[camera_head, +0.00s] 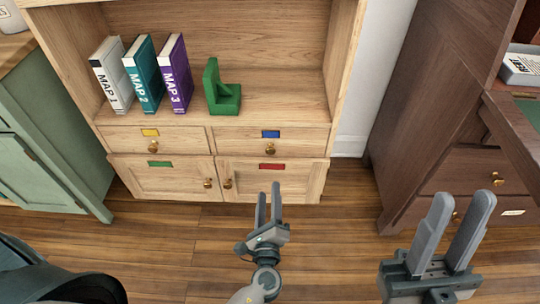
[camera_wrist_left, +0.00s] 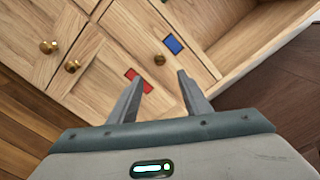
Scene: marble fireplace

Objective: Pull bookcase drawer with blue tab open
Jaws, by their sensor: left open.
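The wooden bookcase has a drawer with a blue tab (camera_head: 271,134) at its upper right, with a round brass knob (camera_head: 270,148) below the tab. The drawer looks shut. In the left wrist view the blue tab (camera_wrist_left: 173,44) and its knob (camera_wrist_left: 160,59) lie ahead of the fingertips. My left gripper (camera_head: 268,189) is open and empty, in front of the bookcase and below the drawer in the head view. It also shows in the left wrist view (camera_wrist_left: 160,78). My right gripper (camera_head: 464,200) is open and empty at the lower right, away from the bookcase.
A drawer with a yellow tab (camera_head: 150,132) is beside it; doors with green (camera_head: 160,164) and red (camera_head: 272,166) tabs are below. Three map books (camera_head: 145,75) and a green bookend (camera_head: 222,92) stand on the shelf. A dark desk (camera_head: 440,150) stands right, a green cabinet (camera_head: 50,150) left.

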